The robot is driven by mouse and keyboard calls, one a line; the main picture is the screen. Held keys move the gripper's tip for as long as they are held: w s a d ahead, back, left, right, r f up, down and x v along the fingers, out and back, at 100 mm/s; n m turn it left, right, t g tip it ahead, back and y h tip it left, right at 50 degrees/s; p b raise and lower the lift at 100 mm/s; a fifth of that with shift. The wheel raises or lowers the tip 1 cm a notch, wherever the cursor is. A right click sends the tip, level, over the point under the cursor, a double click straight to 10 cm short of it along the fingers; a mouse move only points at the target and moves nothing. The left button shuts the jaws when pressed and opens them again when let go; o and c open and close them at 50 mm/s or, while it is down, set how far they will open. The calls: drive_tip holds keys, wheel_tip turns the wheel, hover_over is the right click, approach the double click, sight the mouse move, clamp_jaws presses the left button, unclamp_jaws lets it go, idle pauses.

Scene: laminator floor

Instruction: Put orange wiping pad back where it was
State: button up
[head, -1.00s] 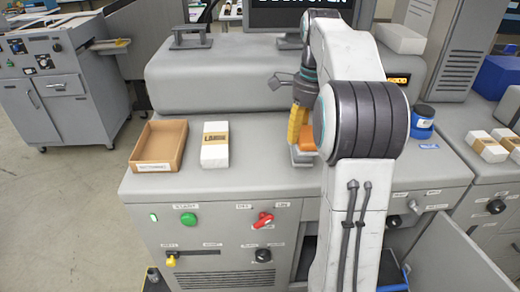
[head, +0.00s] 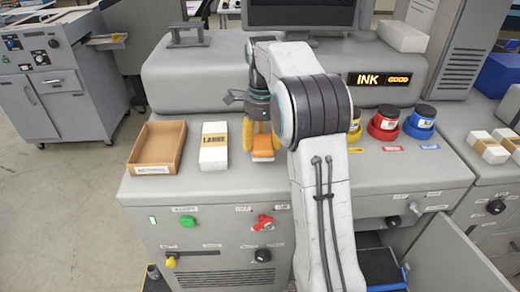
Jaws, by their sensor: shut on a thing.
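The orange wiping pad (head: 263,145) is at the front part of the grey machine top (head: 200,190), just right of the white labelled pack. My gripper (head: 262,135) has yellow fingers and is shut on the pad from above. A pale strip shows under the pad's front edge. I cannot tell whether the pad touches the machine top. My arm hides part of the top to the right of the pad.
An open cardboard tray (head: 158,148) and a white labelled pack (head: 214,146) stand to the left. Yellow (head: 355,126), red (head: 384,123) and blue (head: 421,119) ink pots stand to the right, with coloured labels before them. A raised grey housing (head: 200,80) stands behind.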

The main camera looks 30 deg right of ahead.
drive_tip(key=shift+w+a+f, duration=0.2)
drive_tip(key=shift+w+f, duration=0.05)
drive_tip(key=shift+f, duration=2)
drive_tip(key=shift+f, duration=0.1)
drive_tip(key=o, duration=1.2)
